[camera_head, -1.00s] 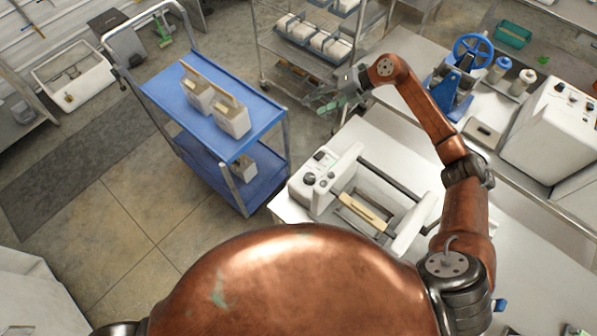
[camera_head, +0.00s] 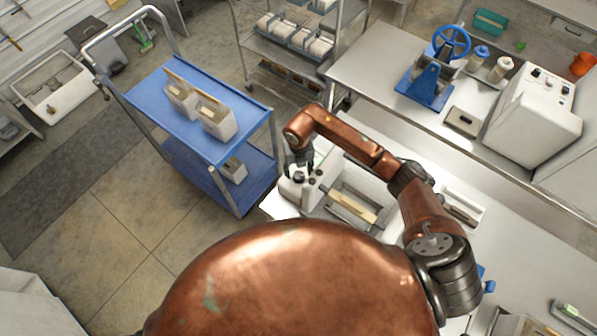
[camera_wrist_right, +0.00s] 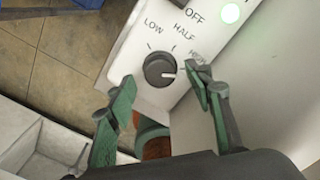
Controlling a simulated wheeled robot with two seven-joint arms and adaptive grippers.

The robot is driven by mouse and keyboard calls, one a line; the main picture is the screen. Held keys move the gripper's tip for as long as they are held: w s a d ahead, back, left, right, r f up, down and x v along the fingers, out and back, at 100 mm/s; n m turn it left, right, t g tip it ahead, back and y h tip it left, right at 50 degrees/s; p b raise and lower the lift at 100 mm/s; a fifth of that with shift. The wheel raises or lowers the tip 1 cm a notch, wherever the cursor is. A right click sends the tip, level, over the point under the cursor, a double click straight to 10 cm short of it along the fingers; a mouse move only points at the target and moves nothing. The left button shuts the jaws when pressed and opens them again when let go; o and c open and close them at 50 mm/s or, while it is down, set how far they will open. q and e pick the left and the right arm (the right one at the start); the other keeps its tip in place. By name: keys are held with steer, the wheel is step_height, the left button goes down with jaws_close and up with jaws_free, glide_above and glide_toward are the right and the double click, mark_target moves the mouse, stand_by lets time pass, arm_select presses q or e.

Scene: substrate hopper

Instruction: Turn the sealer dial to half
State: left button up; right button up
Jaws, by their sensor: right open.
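The sealer (camera_head: 293,192) is a white machine on the steel bench. Its black sealer dial (camera_wrist_right: 160,69) shows in the right wrist view, with the labels LOW, HALF and HIGH around it. The dial's white pointer line points right, toward the HIGH side. My right gripper (camera_wrist_right: 160,78) is open, with its greenish fingers on either side of the dial in that view. Contact with the dial cannot be told. In the head view my right gripper (camera_head: 300,161) hangs over the sealer's control end and partly hides the knobs. My left gripper is not in view.
A green lamp (camera_wrist_right: 230,13) is lit near the OFF label. A blue cart (camera_head: 150,107) with cartons stands left of the bench. A blue-wheeled press (camera_head: 430,80) and a white machine (camera_head: 530,115) stand on the back bench. A wooden-coloured bar (camera_head: 352,207) lies across the sealer.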

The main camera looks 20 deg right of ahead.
steer(key=shift+f, duration=1)
steer(key=shift+c, duration=0.2)
steer(key=c, duration=1.1)
